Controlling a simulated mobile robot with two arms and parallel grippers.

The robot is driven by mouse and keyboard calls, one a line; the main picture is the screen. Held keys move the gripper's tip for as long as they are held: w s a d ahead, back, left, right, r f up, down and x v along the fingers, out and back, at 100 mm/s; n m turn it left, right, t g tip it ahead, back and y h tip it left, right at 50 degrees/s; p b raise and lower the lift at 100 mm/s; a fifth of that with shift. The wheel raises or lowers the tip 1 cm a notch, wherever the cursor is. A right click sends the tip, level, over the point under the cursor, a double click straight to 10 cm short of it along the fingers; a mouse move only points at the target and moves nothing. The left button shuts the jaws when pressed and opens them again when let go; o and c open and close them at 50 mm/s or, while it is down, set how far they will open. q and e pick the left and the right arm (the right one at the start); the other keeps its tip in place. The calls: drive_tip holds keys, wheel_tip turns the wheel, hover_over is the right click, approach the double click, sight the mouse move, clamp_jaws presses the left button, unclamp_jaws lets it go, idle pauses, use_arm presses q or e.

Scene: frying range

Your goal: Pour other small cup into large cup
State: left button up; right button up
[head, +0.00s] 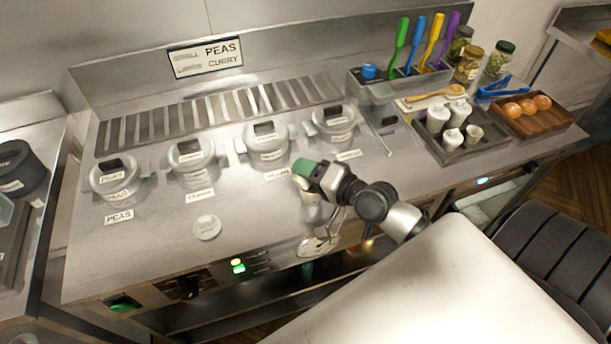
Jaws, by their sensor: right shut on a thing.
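My right gripper (307,178) reaches in from the right over the front middle of the steel counter. It is shut on a small pale thing (306,188), perhaps a small cup, largely hidden by the gripper. In the dark tray at the right stand several whitish cups, among them a taller cup (438,119) and a smaller cup (474,134). I cannot tell for certain which is the large cup. My left gripper is not in view.
Several lidded pots, among them a pot (267,146), stand in a row behind my right gripper. A round white lid or dish (207,227) lies at the front left. Coloured utensils (420,45), jars (469,64) and a wooden tray (540,122) of orange balls stand at the right.

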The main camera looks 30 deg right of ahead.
drive_tip(key=m, duration=0.1)
drive_tip(key=b, duration=0.1)
drive_tip(key=m+y, duration=0.1)
drive_tip(key=shift+w+d+f+m+b, duration=0.1)
drive_tip(key=shift+d+f+m+b, duration=0.15)
drive_tip(key=shift+f+m+b, duration=0.1)
drive_tip(key=shift+d+r+m+b, duration=0.2)
drive_tip(key=shift+m+b, duration=0.45)
drive_tip(key=shift+m, duration=0.3)
idle(0.7)
